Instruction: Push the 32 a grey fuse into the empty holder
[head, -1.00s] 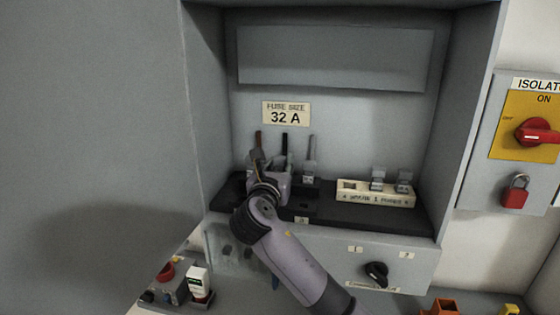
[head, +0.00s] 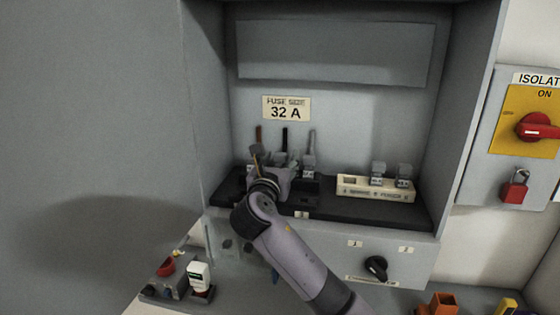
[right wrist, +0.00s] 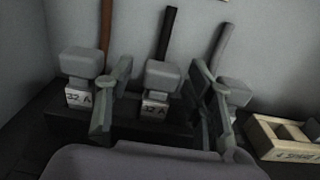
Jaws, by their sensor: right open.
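My right gripper (right wrist: 160,70) is open, its fingers on either side of the middle grey fuse (right wrist: 160,78) marked 32 A, with a gap to each finger. This fuse stands upright at the black fuse base, in front of the black cable. A left grey fuse (right wrist: 82,66) marked 32 A stands in front of the brown cable. A right grey fuse (right wrist: 234,90) stands in front of the grey cable, partly hidden by my right finger; it also shows in the head view (head: 309,168). How deep the fuses sit cannot be told. My left gripper is not in view.
A cream spare-fuse tray (head: 375,193) on the right of the shelf holds two fuses and has an open slot at left. Cabinet walls enclose both sides. A black knob (head: 376,267) is below. An isolator with a red handle (head: 537,127) is at right.

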